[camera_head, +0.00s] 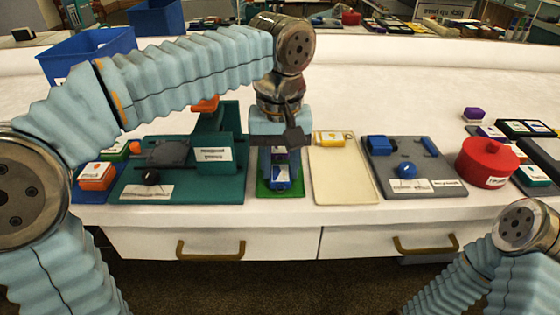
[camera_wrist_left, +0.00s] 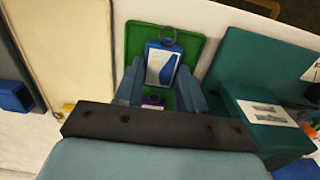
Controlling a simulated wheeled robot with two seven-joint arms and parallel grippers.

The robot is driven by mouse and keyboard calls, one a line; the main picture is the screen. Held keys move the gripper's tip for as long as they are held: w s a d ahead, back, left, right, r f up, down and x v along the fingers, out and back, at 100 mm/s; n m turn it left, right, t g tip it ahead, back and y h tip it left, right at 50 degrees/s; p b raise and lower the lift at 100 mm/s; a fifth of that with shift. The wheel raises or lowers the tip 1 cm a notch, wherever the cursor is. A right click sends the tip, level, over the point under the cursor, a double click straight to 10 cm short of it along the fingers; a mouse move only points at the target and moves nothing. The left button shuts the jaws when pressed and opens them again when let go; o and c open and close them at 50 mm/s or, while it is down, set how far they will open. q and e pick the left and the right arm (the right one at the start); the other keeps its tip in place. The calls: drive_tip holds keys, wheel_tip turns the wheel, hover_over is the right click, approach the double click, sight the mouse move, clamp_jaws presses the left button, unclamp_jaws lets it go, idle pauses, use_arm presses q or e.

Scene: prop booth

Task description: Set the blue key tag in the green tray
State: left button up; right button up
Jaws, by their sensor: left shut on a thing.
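The blue key tag (camera_wrist_left: 162,66) has a white label and a dark ring. It is between the fingers of my left gripper (camera_wrist_left: 160,86), which is shut on it. In the head view the blue tag (camera_head: 281,179) shows low under the gripper, over the green tray (camera_head: 263,189). The tray's green floor (camera_wrist_left: 136,42) surrounds the tag in the left wrist view. I cannot tell whether the tag touches the tray. A small purple thing (camera_wrist_left: 153,100) shows between the fingers, partly hidden. My right gripper is out of view.
A teal stand (camera_head: 228,155) is close on the left of the green tray, and a cream tray (camera_head: 341,180) with a yellow tag (camera_head: 328,138) is close on the right. Farther right are a grey board (camera_head: 420,170) and a red pot (camera_head: 487,162).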

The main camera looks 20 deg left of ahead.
use_arm(q)
drive_tip(key=o, duration=1.2)
wheel_tip(320, 180, up, 14)
drive_tip(key=p, duration=0.3)
drive_tip(key=shift+p, duration=0.35)
drive_tip(key=shift+f, duration=0.1)
